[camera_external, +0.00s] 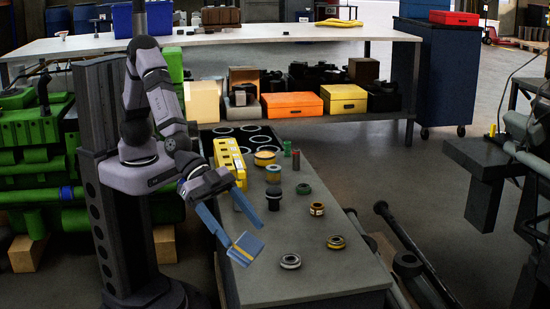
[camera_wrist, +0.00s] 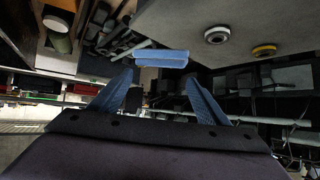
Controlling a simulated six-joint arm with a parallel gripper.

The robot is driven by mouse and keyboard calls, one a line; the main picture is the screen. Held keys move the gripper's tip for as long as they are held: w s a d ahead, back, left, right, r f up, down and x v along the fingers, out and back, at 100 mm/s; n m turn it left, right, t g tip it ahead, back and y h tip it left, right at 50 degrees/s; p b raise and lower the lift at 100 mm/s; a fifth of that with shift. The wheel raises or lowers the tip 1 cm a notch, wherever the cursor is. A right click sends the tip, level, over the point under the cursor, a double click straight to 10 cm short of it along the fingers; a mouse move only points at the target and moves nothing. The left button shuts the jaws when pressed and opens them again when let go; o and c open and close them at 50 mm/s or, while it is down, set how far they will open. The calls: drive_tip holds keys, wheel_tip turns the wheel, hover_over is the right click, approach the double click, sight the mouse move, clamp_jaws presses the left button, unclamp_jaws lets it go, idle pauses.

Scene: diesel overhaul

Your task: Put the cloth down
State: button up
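The cloth (camera_external: 246,247) is a small folded blue piece with a yellow stripe. In the external view it appears at the left edge of the grey bench top (camera_external: 325,265). In the wrist view the cloth (camera_wrist: 161,58) lies just beyond my fingertips, spanning the space between them, partly over the bench edge. My gripper (camera_external: 246,234) points down at it with its blue fingers spread. In the wrist view the gripper (camera_wrist: 161,78) shows a wide gap, and the fingers do not overlap the cloth. I cannot tell whether the cloth rests on the bench.
Two ring parts (camera_external: 290,261) (camera_external: 336,242) lie on the bench right of the cloth. A yellow block (camera_external: 229,160) and several cylindrical parts stand farther back. The bench's near corner is clear. Dark rods (camera_external: 403,238) lean along the bench's right side.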

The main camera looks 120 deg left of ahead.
drive_tip(key=shift+w+d+r+m+g+h+p, duration=0.2)
drive_tip(key=shift+w+r+m+g+h+p, duration=0.15)
drive_tip(key=shift+m+g+p, duration=0.4)
drive_tip(key=shift+s+a+f+m+g+h+p, duration=0.1)
drive_tip(key=shift+m+g+h+p, duration=0.15)
drive_tip(key=shift+m+g+p, duration=0.4)
drive_tip(key=s+a+r+m+g+y+p, duration=0.1)
drive_tip(key=s+a+m+g+p, duration=0.2)
drive_tip(key=a, duration=0.4)
drive_tip(key=s+a+r+m+g+y+p, duration=0.1)
drive_tip(key=s+a+g+y+p, duration=0.1)
drive_tip(key=s+a+g+p, duration=0.25)
drive_tip(key=shift+g, duration=0.25)
drive_tip(key=shift+w+a+f, duration=0.2)
drive_tip(key=shift+a+f, duration=0.05)
drive_tip(key=shift+f, duration=1.9)
drive_tip(key=shift+w+a+f, duration=0.15)
drive_tip(key=shift+a+f, duration=0.15)
drive_tip(key=shift+f, duration=1.9)
drive_tip(key=shift+w+a+f, duration=0.2)
drive_tip(key=shift+a+f, duration=0.05)
drive_tip(key=shift+f, duration=1.9)
